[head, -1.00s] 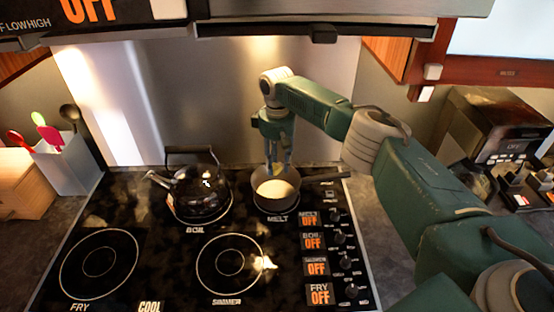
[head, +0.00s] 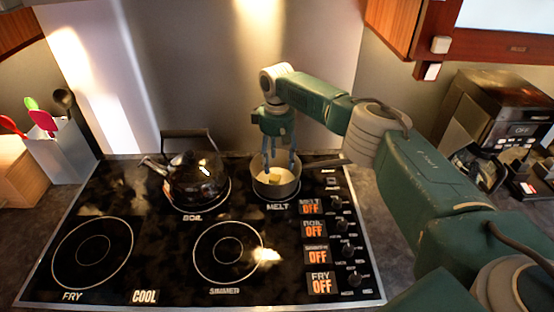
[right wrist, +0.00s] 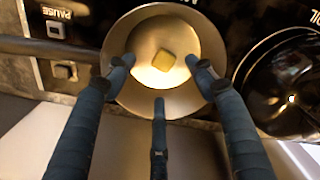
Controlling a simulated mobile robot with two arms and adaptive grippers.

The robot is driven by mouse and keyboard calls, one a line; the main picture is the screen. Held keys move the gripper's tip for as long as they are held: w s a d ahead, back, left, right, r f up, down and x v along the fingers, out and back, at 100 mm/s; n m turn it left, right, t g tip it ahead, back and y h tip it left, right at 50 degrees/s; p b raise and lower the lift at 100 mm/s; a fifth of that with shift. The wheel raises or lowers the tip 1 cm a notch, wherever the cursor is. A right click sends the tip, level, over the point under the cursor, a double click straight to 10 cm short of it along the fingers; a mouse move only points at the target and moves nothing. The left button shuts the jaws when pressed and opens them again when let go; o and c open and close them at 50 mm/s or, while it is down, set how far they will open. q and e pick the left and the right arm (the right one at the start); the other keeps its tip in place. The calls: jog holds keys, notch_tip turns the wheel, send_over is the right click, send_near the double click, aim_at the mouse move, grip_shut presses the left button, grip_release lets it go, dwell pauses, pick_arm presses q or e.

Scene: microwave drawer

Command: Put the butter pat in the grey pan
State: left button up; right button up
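The grey pan (head: 290,187) stands on the MELT burner at the back right of the stove, its handle pointing right. The yellow butter pat (head: 273,178) lies inside the pan; it also shows in the right wrist view (right wrist: 164,60), on the pan's bottom and apart from the fingers. My right gripper (head: 279,160) is above the pan, pointing down. In the right wrist view its blue fingers (right wrist: 160,75) are spread wide with nothing between them, over the pan (right wrist: 190,103). My left gripper is not in view.
A black kettle (head: 197,180) stands on the BOIL burner just left of the pan. The front burners are empty. Knobs with OFF labels (head: 314,230) line the stove's right side. A utensil holder (head: 60,150) stands at the left, a coffee machine (head: 490,115) at the right.

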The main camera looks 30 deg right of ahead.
aim_at(277, 177)
jog(key=shift+r, duration=0.1)
dwell(0.5)
notch_tip(277, 177, up, 7)
jog(key=p, duration=0.6)
jog(key=shift+p, duration=0.3)
